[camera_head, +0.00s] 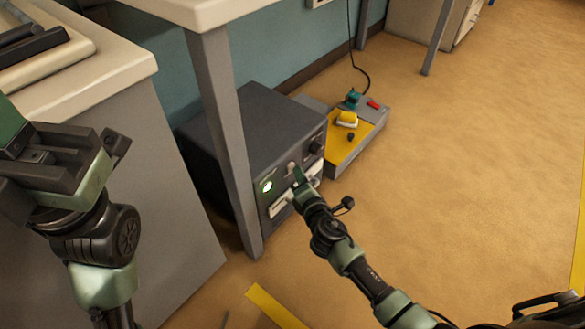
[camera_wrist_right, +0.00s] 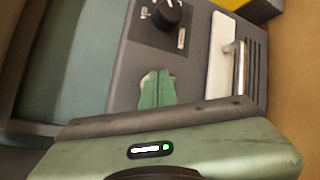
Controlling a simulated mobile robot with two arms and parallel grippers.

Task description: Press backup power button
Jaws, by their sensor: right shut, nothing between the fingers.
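A dark grey power box (camera_head: 262,123) stands on the floor beneath a table, its front panel facing right. On the panel is a round light (camera_head: 267,186) glowing green-white, with a small label too blurred to read. A pale round part (camera_head: 291,168) sits right of it, by my right gripper (camera_head: 299,177). In the right wrist view the right gripper's green fingertips (camera_wrist_right: 157,90) are shut and empty, in front of a pale part mostly hidden behind them. I cannot tell whether they touch it. My left gripper (camera_head: 60,155) is at the left, away from the box.
A black knob (camera_head: 316,146) is on the panel; it shows in the right wrist view (camera_wrist_right: 168,14). A table leg (camera_head: 228,140) stands close to the box's front. A yellow-topped unit (camera_head: 340,148) lies beyond the box. The floor at right is open.

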